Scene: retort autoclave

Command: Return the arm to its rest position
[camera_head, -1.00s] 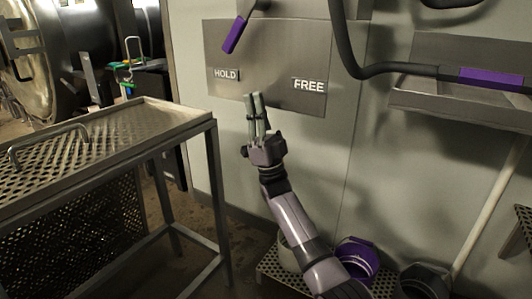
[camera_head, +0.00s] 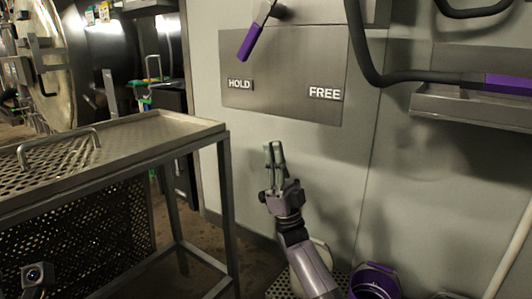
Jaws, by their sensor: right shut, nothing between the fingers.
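My right gripper (camera_head: 274,153) is shut and empty, with its fingers pointing up. It is below the metal panel (camera_head: 290,75) marked HOLD and FREE, apart from it in the picture. A lever with a purple handle (camera_head: 250,41) hangs at the top of the panel, tilted down to the left above the HOLD label (camera_head: 240,84). The FREE label (camera_head: 325,93) is at the right. A small part of what looks like my left arm (camera_head: 37,277) shows at the bottom left, but its fingers do not.
A perforated metal cart (camera_head: 165,127) with a handle stands at the left. A shelf (camera_head: 470,106) with a black hose and a purple grip juts out at the right. The wall in front of the gripper is clear.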

